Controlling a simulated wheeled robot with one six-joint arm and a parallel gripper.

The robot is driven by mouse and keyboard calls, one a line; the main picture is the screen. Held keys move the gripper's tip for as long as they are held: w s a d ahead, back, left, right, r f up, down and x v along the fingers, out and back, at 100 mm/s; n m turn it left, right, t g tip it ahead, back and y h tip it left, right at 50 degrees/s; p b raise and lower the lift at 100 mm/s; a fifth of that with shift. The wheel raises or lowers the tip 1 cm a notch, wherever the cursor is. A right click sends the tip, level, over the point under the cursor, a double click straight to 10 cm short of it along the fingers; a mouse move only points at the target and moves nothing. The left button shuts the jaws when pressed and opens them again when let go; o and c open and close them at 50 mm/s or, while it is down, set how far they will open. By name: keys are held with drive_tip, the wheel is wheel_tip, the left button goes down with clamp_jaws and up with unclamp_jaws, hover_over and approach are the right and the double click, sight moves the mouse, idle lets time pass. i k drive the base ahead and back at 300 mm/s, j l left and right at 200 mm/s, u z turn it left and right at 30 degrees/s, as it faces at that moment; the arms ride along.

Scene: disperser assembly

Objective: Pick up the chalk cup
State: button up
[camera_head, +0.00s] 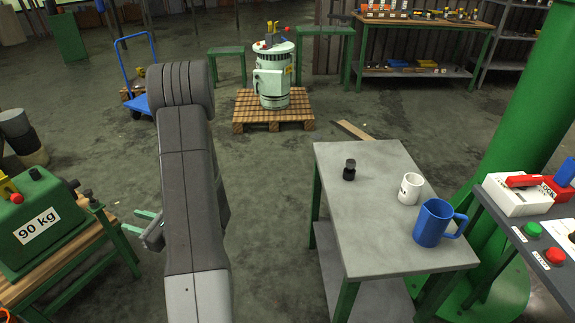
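The chalk cup (409,190) is a small white cup with dark marking on its side. It stands upright on the grey-topped table (375,230) at the right, behind a larger blue mug (431,223). My gripper (140,220) shows at the left of my dark arm, well to the left of the table and far from the cup. Its two pale green fingers look apart with nothing between them. Part of the gripper is hidden behind my arm.
A small black jar (349,170) stands on the same table, left of the cup. A green column (525,115) and a control panel (545,240) are close on the table's right.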

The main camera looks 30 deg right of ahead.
sight(411, 188)
drive_tip(key=i+j+z, duration=0.1)
drive_tip(key=i+z, duration=0.3)
drive_tip(key=i+j+z, duration=0.4)
drive_tip(key=i, duration=0.2)
drive_tip(key=i+z, duration=0.15)
drive_tip(key=z, duration=0.3)
drive_tip(key=i+z, duration=0.2)
drive_tip(key=z, duration=0.3)
drive_tip(key=i+j+z, duration=0.1)
drive_tip(key=z, duration=0.35)
drive_tip(key=i+j+z, duration=0.15)
drive_tip(key=z, duration=0.35)
drive_tip(key=i+j+z, duration=0.15)
drive_tip(key=z, duration=0.3)
drive_tip(key=i+j+z, duration=0.2)
drive_tip(key=z, duration=0.3)
drive_tip(key=j+z, duration=0.45)
drive_tip(key=i+j+z, duration=0.15)
drive_tip(key=z, duration=0.35)
